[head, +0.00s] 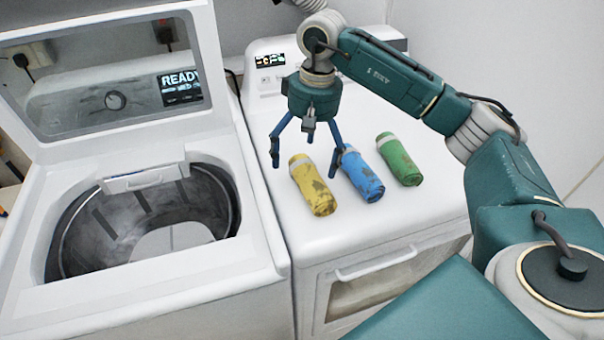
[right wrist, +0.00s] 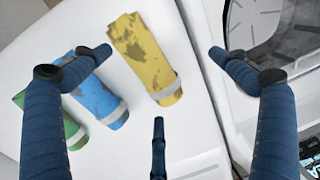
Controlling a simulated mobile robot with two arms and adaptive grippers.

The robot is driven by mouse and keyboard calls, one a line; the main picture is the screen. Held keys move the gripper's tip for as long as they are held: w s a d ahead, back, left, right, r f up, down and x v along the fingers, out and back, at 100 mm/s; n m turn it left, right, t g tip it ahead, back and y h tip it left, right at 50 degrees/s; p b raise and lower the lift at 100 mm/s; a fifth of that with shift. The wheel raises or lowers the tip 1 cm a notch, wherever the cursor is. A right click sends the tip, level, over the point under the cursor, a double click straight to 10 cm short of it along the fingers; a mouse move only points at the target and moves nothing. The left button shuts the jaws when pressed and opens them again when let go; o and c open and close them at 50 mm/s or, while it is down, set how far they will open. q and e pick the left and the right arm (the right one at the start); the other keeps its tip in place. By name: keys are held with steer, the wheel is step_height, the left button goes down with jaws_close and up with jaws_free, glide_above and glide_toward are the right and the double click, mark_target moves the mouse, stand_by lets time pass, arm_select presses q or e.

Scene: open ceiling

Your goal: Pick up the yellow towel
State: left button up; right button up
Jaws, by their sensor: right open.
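The yellow towel (head: 314,188) is a rolled bundle with a pale band, lying on top of the white dryer. It also shows in the right wrist view (right wrist: 143,52), between my open fingers and slightly beyond them. My right gripper (head: 306,165) is open and empty, above the dryer top over the yellow towel's far end. Its blue fingers are spread, and none is seen gripping the towel. In the right wrist view the gripper (right wrist: 158,75) shows two side fingers and a third one at the bottom. My left gripper is not in view.
A rolled blue towel (head: 361,178) lies close to the right of the yellow one, and a rolled green towel (head: 399,160) lies beyond it. The open washer (head: 255,230) stands left, its lid (head: 115,75) raised. The dryer top's front is clear.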

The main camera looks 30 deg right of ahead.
mark_target(316, 175)
steer(key=d, duration=0.2)
steer(key=d+h, duration=0.1)
steer(key=shift+s+d+r, duration=0.15)
steer(key=shift+s, duration=0.1)
step_height(316, 175, down, 4)
steer(key=shift+s+r+p, duration=0.15)
steer(key=shift+r+p, duration=0.05)
steer(key=shift+p, duration=0.55)
steer(key=shift+f, duration=0.35)
steer(key=f+p, duration=0.2)
steer(key=f, duration=0.1)
steer(key=f+p, duration=0.1)
steer(key=f, duration=0.1)
steer(key=shift+w+a, duration=0.2)
steer(key=shift+a, duration=0.1)
steer(key=shift+f, duration=0.3)
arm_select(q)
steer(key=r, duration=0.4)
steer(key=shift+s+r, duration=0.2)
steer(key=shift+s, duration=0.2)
arm_select(e)
steer(key=c, duration=1.4)
